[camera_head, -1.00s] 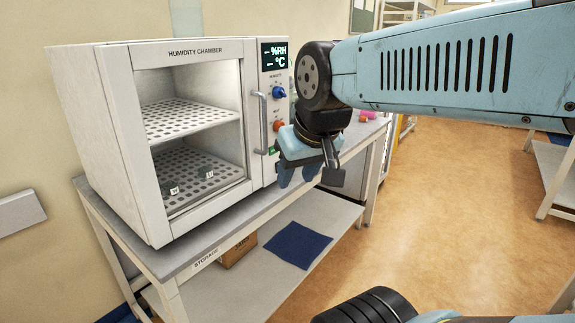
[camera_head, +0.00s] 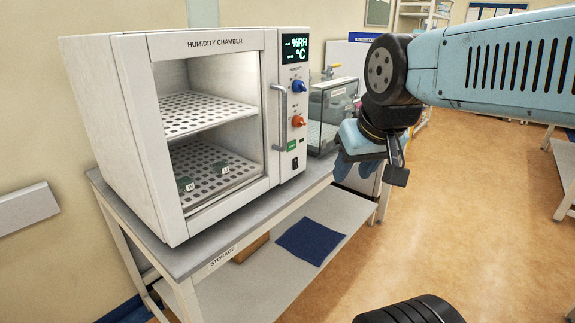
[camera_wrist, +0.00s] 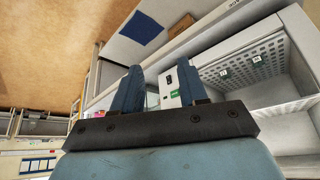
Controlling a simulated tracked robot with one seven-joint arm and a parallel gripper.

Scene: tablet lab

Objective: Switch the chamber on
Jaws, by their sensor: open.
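The white humidity chamber (camera_head: 118,140) stands on a grey bench at the left. Its display (camera_head: 296,50) shows only dashes beside %RH and °C. On its right panel are a blue knob (camera_head: 299,86), an orange knob (camera_head: 298,121), a green label (camera_head: 292,145) and a small black switch (camera_head: 295,163) at the bottom. The switch also shows in the wrist view (camera_wrist: 169,79), beyond the fingers. My gripper (camera_head: 343,172) is open and empty, right of the panel and apart from it. In the wrist view its two blue fingers (camera_wrist: 158,85) are spread.
A clear glass box (camera_head: 328,112) stands on the bench behind the chamber's right side. The chamber's vertical handle (camera_head: 282,117) sticks out left of the knobs. A lower shelf (camera_head: 255,285) holds a blue cloth (camera_head: 310,241).

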